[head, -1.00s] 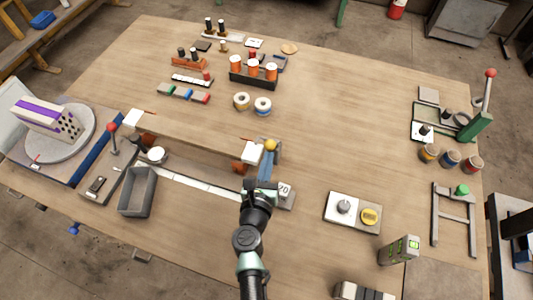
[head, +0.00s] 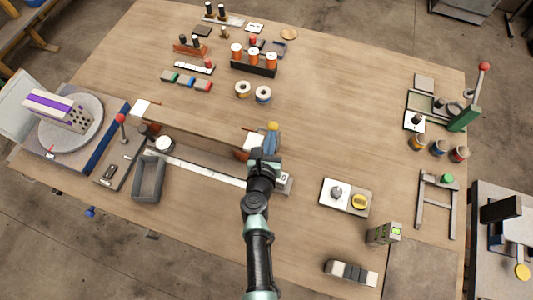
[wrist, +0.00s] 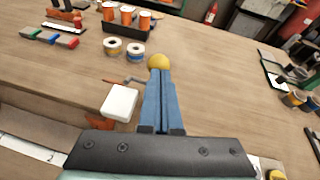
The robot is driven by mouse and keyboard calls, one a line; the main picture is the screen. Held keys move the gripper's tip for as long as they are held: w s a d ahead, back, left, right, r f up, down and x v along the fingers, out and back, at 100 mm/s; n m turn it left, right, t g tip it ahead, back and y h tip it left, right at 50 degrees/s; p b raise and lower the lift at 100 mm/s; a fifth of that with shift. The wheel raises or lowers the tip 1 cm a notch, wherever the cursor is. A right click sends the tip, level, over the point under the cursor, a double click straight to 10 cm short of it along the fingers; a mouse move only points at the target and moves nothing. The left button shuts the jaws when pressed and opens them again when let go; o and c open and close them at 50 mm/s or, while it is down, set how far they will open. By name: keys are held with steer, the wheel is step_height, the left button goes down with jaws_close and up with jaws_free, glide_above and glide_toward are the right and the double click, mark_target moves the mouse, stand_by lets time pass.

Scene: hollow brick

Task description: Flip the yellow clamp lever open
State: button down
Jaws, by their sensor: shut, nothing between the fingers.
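The clamp lever shows as a round yellow knob (head: 273,127) on the long wooden fixture, right of its middle. In the wrist view the knob (wrist: 159,61) sits just past the tips of my gripper (wrist: 157,76). My gripper (head: 271,139) has two blue fingers that lie side by side, shut, with nothing between them. They point at the knob and cover what is below it. I cannot tell whether the tips touch the knob. The lever's shaft and most of the clamp body are hidden behind the fingers. A grey bent rod (wrist: 134,80) shows left of the fingertips.
A white pad on an orange block (wrist: 119,101) stands close left of my fingers. Two tape rolls (head: 253,92) and a rack of orange spools (head: 254,65) lie beyond.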

mark_target(276, 124)
steer(key=shift+w+d+r+p, duration=0.25)
steer(key=shift+w+r, duration=0.25)
steer(key=shift+w, duration=0.35)
steer(key=shift+w+d+r+p, duration=0.15)
steer(key=shift+w+d+r, duration=0.25)
steer(key=shift+w, duration=0.4)
steer(key=shift+r, duration=0.15)
